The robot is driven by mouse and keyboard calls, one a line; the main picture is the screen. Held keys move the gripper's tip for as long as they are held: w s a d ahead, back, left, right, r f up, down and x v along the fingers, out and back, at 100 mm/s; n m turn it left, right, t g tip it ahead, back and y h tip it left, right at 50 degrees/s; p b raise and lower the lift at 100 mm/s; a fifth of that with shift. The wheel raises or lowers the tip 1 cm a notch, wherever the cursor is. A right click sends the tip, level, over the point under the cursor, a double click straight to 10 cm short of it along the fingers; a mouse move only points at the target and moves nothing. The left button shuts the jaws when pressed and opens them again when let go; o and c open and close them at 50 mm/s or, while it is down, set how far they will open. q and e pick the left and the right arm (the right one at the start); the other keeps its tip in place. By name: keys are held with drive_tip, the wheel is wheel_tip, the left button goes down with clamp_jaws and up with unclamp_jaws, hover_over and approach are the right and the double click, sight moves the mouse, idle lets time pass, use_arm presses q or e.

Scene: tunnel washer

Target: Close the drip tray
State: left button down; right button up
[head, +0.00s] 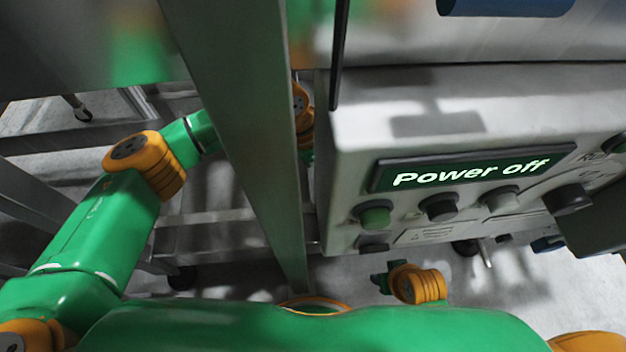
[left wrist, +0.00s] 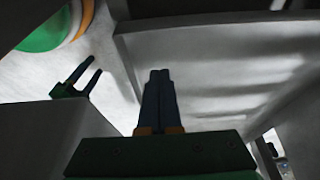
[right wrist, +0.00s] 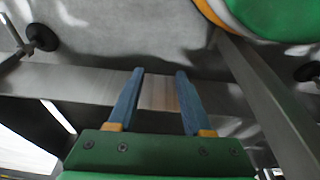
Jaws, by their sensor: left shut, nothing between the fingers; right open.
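No drip tray can be made out for certain. In the left wrist view, a broad pale panel (left wrist: 215,65) with a raised edge lies just beyond my left gripper (left wrist: 160,75); it may be part of the tray, but I cannot tell. The left gripper is shut and empty, its fingertips over the panel in the picture; contact cannot be judged. In the head view the post and control box hide the left hand. My right gripper (right wrist: 156,75) is open and empty, pointing toward a metal rail (right wrist: 85,85) above the floor. It also shows in the left wrist view (left wrist: 84,74).
A steel post (head: 240,120) stands between my left forearm and the control box (head: 350,140). The box has a "Power off" display (head: 470,168) and several knobs below it. A caster wheel (right wrist: 42,37) and a slanting beam (right wrist: 270,95) flank the right gripper's view.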

sight(312, 188)
use_arm(q)
drive_tip(key=x, duration=0.1)
drive_tip(key=b+x, duration=0.1)
drive_tip(key=x, duration=0.1)
drive_tip(key=shift+a+f, duration=0.2)
drive_tip(key=a, duration=0.2)
drive_tip(key=shift+s+a+r, duration=0.2)
drive_tip(key=shift+a, duration=0.15)
drive_tip(key=shift+s+a, duration=0.1)
drive_tip(key=shift+a, duration=0.35)
use_arm(e)
drive_tip(key=shift+w+v, duration=0.25)
drive_tip(key=shift+v, duration=0.9)
drive_tip(key=shift+w+v, duration=0.2)
drive_tip(key=shift+v, duration=0.95)
use_arm(q)
drive_tip(key=shift+a+r, duration=0.1)
use_arm(e)
drive_tip(key=shift+a, duration=0.15)
